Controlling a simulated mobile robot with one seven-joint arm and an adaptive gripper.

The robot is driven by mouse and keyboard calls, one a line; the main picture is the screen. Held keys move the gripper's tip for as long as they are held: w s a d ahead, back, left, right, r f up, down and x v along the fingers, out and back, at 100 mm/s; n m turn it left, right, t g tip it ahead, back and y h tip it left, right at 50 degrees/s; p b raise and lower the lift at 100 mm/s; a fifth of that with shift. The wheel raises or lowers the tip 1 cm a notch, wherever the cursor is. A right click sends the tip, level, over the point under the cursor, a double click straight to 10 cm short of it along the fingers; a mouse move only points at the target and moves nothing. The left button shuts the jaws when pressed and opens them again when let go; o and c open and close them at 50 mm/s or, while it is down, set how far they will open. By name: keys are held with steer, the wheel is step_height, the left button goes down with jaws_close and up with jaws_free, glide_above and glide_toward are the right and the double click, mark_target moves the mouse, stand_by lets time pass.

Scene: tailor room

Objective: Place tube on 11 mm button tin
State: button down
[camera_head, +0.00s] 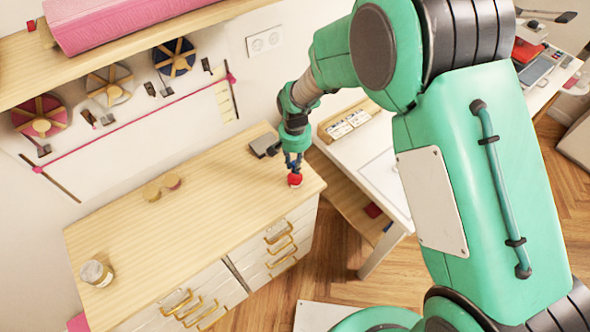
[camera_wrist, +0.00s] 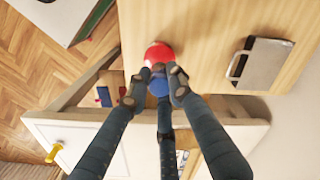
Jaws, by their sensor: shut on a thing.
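My gripper (camera_head: 293,162) is over the right end of the wooden-topped cabinet. In the wrist view, its fingers (camera_wrist: 157,78) are closed around a small blue and red thing (camera_wrist: 158,53), with the round red part showing beyond the fingertips. It may be the tube, but its full shape is hidden. The red part also shows below the fingers in the head view (camera_head: 295,180); whether it touches the top is unclear.
The cabinet top (camera_head: 215,220) is mostly clear. A lidded jar (camera_head: 97,273) stands at its left front. A dark metallic box (camera_head: 265,146) lies behind my gripper; it also shows in the wrist view (camera_wrist: 262,64). A white table (camera_head: 385,180) adjoins on the right.

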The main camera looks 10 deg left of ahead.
steer(key=shift+f, duration=1.75)
steer(key=shift+f, duration=0.15)
steer(key=c, duration=1.6)
jaws_free()
steer(key=shift+o, duration=0.2)
step_height(320, 180, up, 12)
steer(key=shift+r, duration=0.15)
steer(key=shift+r, duration=0.1)
